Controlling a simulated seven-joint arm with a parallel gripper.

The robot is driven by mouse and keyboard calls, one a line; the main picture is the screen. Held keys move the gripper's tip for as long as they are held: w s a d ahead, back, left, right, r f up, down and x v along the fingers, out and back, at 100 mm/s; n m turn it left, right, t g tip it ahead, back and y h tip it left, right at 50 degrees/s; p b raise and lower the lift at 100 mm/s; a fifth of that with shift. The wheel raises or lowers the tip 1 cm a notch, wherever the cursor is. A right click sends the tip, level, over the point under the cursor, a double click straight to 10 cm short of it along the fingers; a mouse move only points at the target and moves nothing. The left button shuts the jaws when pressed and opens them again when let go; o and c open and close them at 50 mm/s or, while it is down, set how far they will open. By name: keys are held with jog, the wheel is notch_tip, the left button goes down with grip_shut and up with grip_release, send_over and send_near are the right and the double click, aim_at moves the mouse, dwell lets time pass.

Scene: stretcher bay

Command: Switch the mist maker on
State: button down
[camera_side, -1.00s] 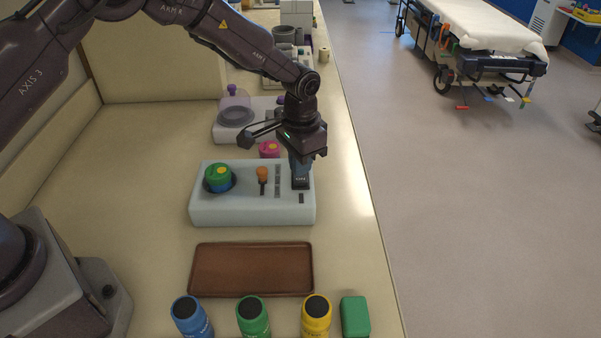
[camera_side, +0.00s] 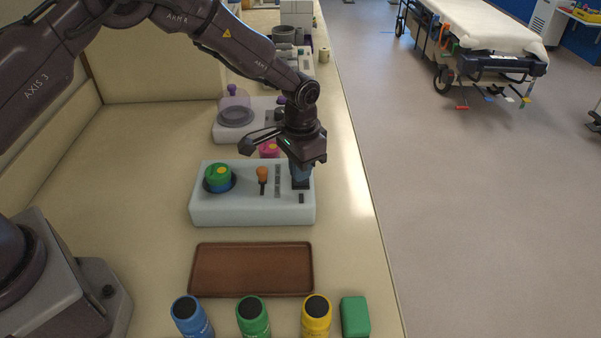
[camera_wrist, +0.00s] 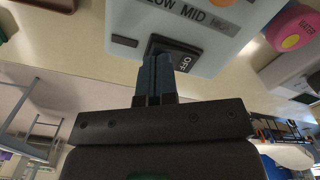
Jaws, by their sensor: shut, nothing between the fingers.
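The mist maker (camera_side: 215,211) is a pale box on the counter. It carries a green and blue cap (camera_side: 218,178), an orange-topped lever (camera_side: 262,179) and a black rocker switch (camera_side: 300,184) at its right. In the wrist view the rocker (camera_wrist: 170,47) is beside a label reading OFF (camera_wrist: 187,62), and LOW, MID and a third word are printed on the panel. My gripper (camera_side: 300,178) is shut and empty, with its blue fingertips (camera_wrist: 155,60) at the rocker. They appear to touch it and hide part of it; whether it is pressed I cannot tell.
A brown tray (camera_side: 250,243) lies in front of the mist maker. Blue (camera_side: 190,318), green (camera_side: 253,318) and yellow (camera_side: 316,318) bottles and a green block (camera_side: 355,316) stand nearer. A pink cap (camera_side: 269,150) and another device (camera_side: 222,133) are behind.

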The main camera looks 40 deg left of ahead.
jog(key=shift+f, duration=0.4)
jog(key=shift+r, duration=3.55)
jog(key=s+a+r+n+t, duration=0.1)
jog(key=s+a+r, duration=0.3)
jog(key=s+r, duration=0.6)
jog(key=s+a+r+n+t, duration=0.2)
jog(key=s+a+r+t, duration=0.2)
jog(key=s+r, duration=0.7)
jog(key=s+a, duration=0.1)
jog(key=s, duration=0.6)
jog(key=shift+s+a+t, duration=0.15)
jog(key=shift+s+t, duration=0.15)
jog(key=shift+s, duration=0.05)
